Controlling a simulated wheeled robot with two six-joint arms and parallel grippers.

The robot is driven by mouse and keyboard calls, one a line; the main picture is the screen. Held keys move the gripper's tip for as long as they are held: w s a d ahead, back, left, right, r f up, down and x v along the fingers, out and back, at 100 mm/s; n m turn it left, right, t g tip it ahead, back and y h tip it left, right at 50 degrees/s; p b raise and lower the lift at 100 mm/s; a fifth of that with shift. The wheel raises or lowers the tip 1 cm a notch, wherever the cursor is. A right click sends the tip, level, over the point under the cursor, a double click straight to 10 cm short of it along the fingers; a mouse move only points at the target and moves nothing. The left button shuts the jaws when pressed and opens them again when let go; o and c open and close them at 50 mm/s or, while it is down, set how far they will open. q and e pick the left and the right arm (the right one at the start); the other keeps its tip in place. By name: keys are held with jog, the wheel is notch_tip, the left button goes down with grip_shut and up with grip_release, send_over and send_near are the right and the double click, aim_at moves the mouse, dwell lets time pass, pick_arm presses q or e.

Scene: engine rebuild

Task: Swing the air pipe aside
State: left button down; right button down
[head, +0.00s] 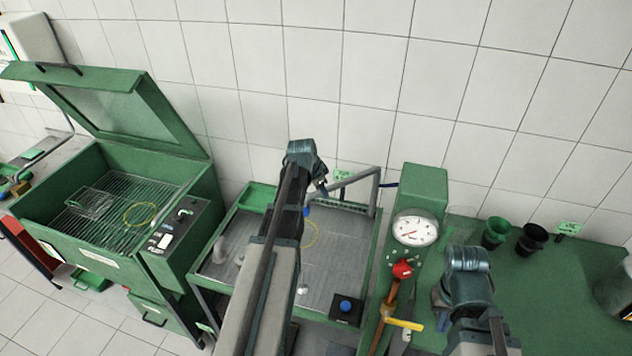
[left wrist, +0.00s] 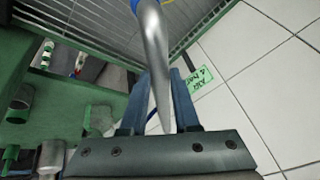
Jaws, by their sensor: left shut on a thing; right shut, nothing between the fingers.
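The grey air pipe (head: 356,178) rises at the right rear of the grey ribbed tray bench and bends left toward my left gripper (head: 321,188). In the left wrist view the pipe (left wrist: 154,50) runs between the two dark fingers of the left gripper (left wrist: 160,98), which is shut on it. A blue tip shows at the pipe's far end in the wrist view. My right gripper (head: 441,318) is shut and empty over the green bench at the right, partly hidden by its own wrist.
The ribbed tray bench (head: 334,258) has a black box with a blue button (head: 346,305) at its front. A pressure gauge (head: 414,228) stands on a green post to the right. A green washer (head: 120,200) stands open at left. Green and black cups (head: 532,240) stand at right.

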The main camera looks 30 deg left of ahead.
pick_arm(q)
jog(key=s+d+n+y, duration=0.2)
jog(key=d+n, duration=0.5)
jog(key=d, duration=0.7)
jog(key=shift+s+d+g+y, duration=0.2)
jog(key=shift+s+g+y, duration=0.1)
jog(key=shift+g+y, duration=0.15)
jog(key=c, duration=0.7)
grip_release()
jog(key=shift+o, duration=0.2)
jog(key=shift+r, duration=0.15)
jog(key=p+v, duration=1.2)
jog(key=v, duration=0.1)
jog(key=shift+s+d+r, duration=0.15)
jog(key=shift+s, duration=0.1)
